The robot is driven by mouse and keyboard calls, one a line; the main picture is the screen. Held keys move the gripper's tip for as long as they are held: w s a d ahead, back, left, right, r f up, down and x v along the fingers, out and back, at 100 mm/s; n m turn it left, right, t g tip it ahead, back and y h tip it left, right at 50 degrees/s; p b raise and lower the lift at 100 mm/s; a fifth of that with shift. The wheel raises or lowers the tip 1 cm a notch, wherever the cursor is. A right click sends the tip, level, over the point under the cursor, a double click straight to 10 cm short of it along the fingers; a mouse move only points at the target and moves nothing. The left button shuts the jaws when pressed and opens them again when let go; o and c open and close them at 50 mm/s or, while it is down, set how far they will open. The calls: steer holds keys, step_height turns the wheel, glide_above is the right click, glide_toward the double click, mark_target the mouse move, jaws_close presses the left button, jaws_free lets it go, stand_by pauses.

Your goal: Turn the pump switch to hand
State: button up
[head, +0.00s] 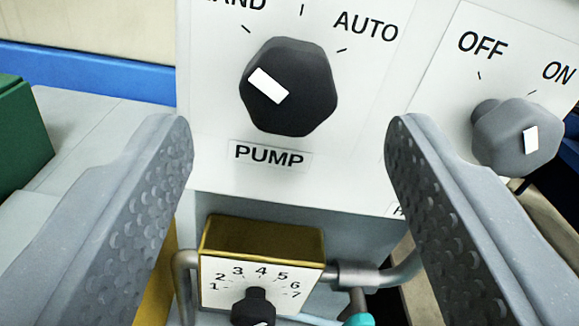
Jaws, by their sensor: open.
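The pump switch (305,95) is a black faceted knob on a white panel, above a label reading PUMP (269,155). Its white marker (268,86) slants toward the upper left, on the side of the partly cut-off HAND label (240,5). The AUTO label (366,27) is at the upper right. I cannot tell whether the marker lines up exactly with the HAND tick. My gripper (290,126) is open and empty. Its two grey fingers stand left and right of the knob in the picture, with visible gaps and no contact.
A grey OFF/ON knob (505,130) sits close to the right finger. A yellow-framed box (262,238) with a numbered dial and small black knob (255,308) is below, beside a grey pipe (380,275). A green block (22,130) stands at the far left.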

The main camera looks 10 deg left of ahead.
steer(key=v, duration=0.8)
steer(key=shift+s, duration=0.15)
steer(key=shift+d, duration=0.1)
steer(key=s+d+r+m+h, duration=0.25)
steer(key=d+r, duration=0.35)
steer(key=r, duration=0.4)
steer(key=s+d+r+m+h, duration=0.1)
steer(key=s+d+r, duration=0.4)
steer(key=r, duration=0.5)
steer(key=s+d+r+m+g+h, duration=0.1)
steer(key=s+d+r+m+g, duration=0.1)
steer(key=s+d+r, duration=0.7)
steer(key=s+r, duration=0.4)
steer(key=s, duration=0.2)
steer(key=shift+d, duration=0.25)
